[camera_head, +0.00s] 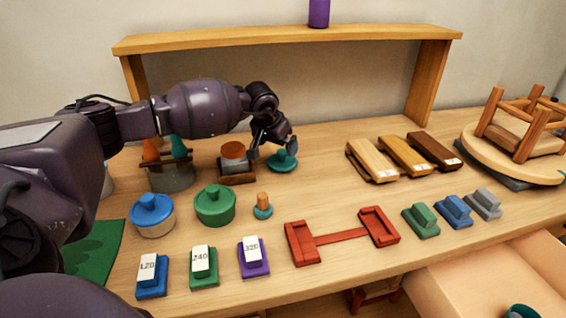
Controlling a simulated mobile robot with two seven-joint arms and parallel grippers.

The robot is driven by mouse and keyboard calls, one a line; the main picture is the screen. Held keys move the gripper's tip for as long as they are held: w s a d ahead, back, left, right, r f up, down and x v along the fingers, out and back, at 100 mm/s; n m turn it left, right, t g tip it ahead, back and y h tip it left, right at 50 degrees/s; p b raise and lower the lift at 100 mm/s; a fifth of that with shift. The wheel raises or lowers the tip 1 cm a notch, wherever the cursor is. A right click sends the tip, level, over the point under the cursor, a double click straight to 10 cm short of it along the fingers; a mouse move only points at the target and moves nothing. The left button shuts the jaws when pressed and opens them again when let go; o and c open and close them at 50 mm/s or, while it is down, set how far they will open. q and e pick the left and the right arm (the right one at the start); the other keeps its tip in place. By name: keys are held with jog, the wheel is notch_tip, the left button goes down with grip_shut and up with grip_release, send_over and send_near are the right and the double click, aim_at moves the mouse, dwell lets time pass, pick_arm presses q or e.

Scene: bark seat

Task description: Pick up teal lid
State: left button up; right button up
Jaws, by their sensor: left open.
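The teal lid (282,163) is a small round disc with a knob on top. My left gripper (274,151) comes in from the left and points down just above and beside the lid. It is open, with one finger near the knob; I cannot tell whether it touches. My right gripper is not in view.
A wooden shelf (290,40) spans behind. Blue (152,213) and green (215,204) lidded pots and a small orange-knobbed piece (263,206) stand in front. Wooden blocks (405,155) lie right.

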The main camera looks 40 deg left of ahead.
aim_at(281, 152)
pick_arm(q)
jog(key=shift+b+x, duration=0.3)
jog(key=shift+x, duration=2.4)
jog(key=shift+w, duration=0.2)
jog(key=shift+r, duration=0.1)
jog(key=c, duration=0.5)
